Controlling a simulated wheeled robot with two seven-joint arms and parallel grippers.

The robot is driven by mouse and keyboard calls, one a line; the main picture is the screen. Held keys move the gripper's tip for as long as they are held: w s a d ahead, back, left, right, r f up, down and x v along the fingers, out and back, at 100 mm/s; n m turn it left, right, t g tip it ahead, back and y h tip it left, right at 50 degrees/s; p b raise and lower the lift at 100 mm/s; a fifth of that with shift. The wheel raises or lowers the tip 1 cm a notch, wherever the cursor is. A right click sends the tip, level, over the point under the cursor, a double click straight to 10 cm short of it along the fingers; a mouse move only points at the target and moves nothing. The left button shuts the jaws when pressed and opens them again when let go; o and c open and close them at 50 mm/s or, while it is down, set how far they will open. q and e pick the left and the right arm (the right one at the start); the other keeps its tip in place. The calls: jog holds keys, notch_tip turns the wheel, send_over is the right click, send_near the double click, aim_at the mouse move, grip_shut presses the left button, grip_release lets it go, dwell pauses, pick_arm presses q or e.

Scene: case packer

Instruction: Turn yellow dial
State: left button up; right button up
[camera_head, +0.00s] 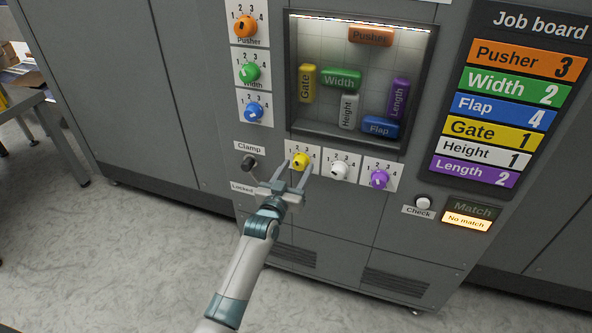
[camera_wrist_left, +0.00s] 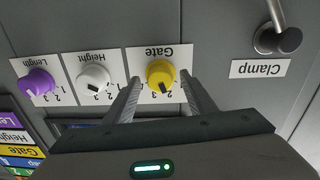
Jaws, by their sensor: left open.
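The yellow dial (camera_head: 299,161), labelled Gate, sits on a white plate on the grey machine front, below the display window. My left gripper (camera_head: 293,180) is in front of it, with its open fingers pointing at the panel, one on either side of the dial. In the left wrist view the yellow dial (camera_wrist_left: 160,73) shows upside down between and beyond the fingertips of the left gripper (camera_wrist_left: 168,88). Its dark pointer mark lies near the printed numbers 2 and 3. I cannot tell whether the fingers touch the dial. My right gripper is not in view.
White (camera_head: 339,170) and purple (camera_head: 379,179) dials are to the right of the yellow one. The clamp handle (camera_head: 249,163) is close on the left. The job board (camera_head: 512,100) lists Gate 1. The match sign (camera_head: 467,220) reads No match.

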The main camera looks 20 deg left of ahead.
pick_arm(q)
jog(key=c, duration=1.1)
jog(key=shift+o, duration=0.2)
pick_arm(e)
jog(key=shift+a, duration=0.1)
pick_arm(q)
jog(key=shift+n, duration=0.4)
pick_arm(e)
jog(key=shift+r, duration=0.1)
pick_arm(q)
jog(key=n+p, duration=0.1)
jog(key=n, duration=0.2)
jog(key=shift+n, duration=0.4)
jog(key=n, duration=0.2)
jog(key=shift+f+n, duration=0.1)
jog(key=shift+n, duration=0.6)
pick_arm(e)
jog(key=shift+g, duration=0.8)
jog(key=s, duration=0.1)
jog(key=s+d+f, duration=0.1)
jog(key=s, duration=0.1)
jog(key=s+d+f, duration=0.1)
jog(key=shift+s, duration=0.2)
